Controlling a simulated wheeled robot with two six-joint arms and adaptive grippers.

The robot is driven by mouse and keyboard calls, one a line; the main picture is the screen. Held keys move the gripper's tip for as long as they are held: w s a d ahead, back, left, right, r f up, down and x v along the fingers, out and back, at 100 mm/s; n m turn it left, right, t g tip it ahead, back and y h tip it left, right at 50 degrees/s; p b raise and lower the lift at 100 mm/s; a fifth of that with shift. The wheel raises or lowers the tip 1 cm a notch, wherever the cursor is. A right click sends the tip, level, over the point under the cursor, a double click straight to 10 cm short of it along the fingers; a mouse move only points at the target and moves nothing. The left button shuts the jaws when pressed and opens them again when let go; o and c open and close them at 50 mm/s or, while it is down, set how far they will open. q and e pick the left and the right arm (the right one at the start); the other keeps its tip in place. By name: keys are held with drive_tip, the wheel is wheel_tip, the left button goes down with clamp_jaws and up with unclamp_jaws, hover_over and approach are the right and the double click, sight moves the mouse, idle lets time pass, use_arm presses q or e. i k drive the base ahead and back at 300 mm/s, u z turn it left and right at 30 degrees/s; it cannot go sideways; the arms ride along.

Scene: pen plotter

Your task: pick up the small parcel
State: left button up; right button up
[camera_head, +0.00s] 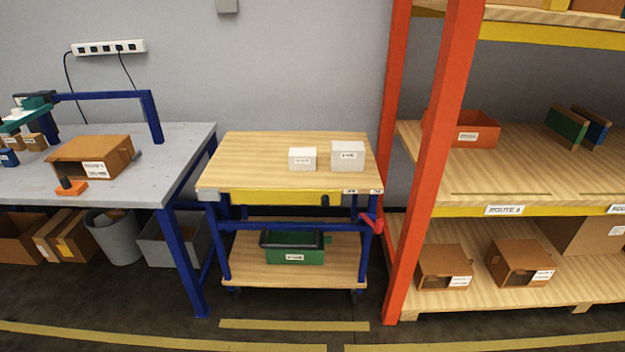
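Two white box-shaped parcels stand on the wooden top of the cart (240,155) in the middle of the head view. The smaller parcel (302,159) is on the left, low and with a label on its front. The larger parcel (347,156) stands to its right, taller, also labelled, with a narrow gap between them. Neither of my grippers shows in the view, and nothing touches the parcels.
A grey workbench (185,150) with an open cardboard box (92,156) stands left. An orange-framed shelf rack (435,160) stands close on the cart's right. A green bin (294,256) sits on the cart's lower shelf. Floor in front is clear.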

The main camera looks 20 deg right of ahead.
sight(299, 159)
drive_tip(key=u, duration=0.65)
drive_tip(key=k, duration=0.15)
drive_tip(key=z, duration=2.25)
drive_tip(key=i, duration=1.7)
drive_tip(key=u, duration=0.7)
